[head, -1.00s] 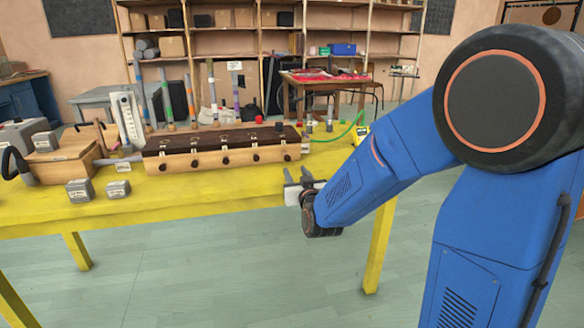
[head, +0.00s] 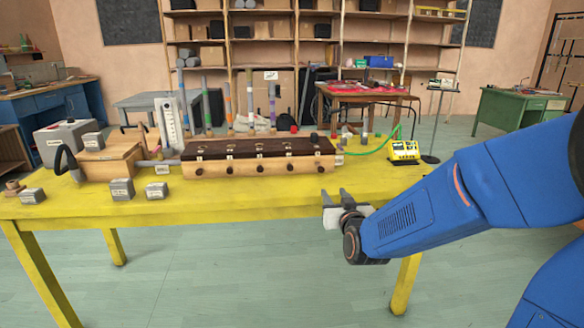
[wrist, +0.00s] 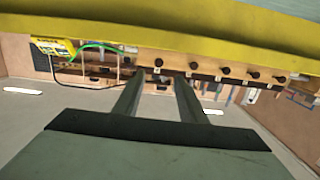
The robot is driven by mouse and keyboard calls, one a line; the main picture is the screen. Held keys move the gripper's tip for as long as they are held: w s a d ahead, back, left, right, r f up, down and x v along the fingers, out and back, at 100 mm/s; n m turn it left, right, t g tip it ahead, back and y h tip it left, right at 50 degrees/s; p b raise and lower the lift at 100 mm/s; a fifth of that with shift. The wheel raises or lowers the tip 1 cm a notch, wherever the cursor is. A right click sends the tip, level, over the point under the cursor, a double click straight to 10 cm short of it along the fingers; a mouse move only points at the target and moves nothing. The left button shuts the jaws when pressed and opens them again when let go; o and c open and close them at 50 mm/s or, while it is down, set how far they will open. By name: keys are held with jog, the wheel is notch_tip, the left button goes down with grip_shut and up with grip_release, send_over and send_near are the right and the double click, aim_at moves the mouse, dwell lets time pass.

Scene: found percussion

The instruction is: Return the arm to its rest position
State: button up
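My gripper (head: 334,199) is in front of the yellow table's (head: 240,207) near edge, toward its right end, in the head view. Its two dark fingers stand apart with nothing between them; they also show in the wrist view (wrist: 158,82). My blue arm reaches in from the right. The wooden box with a dark top and a row of black knobs (head: 258,167) sits on the table behind and left of the gripper. The gripper looks apart from the table and the box.
On the table are grey blocks (head: 122,189), a wooden crate (head: 112,161) with a grey case at left, upright coloured tubes, and a yellow device (head: 404,152) with a green cable (head: 377,146) at right. Open floor (head: 230,275) lies in front of the table.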

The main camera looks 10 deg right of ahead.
jog(key=s+d+f+g, duration=0.1)
jog(key=s+g, duration=0.3)
jog(key=s, duration=0.8)
jog(key=s+d+f+g, duration=0.1)
jog(key=s+d+g, duration=0.2)
jog(key=s, duration=0.9)
jog(key=s+d+f+g, duration=0.2)
jog(key=s+g, duration=0.3)
jog(key=s, duration=0.7)
jog(key=shift+s+d, duration=0.15)
jog(key=shift+d, duration=0.25)
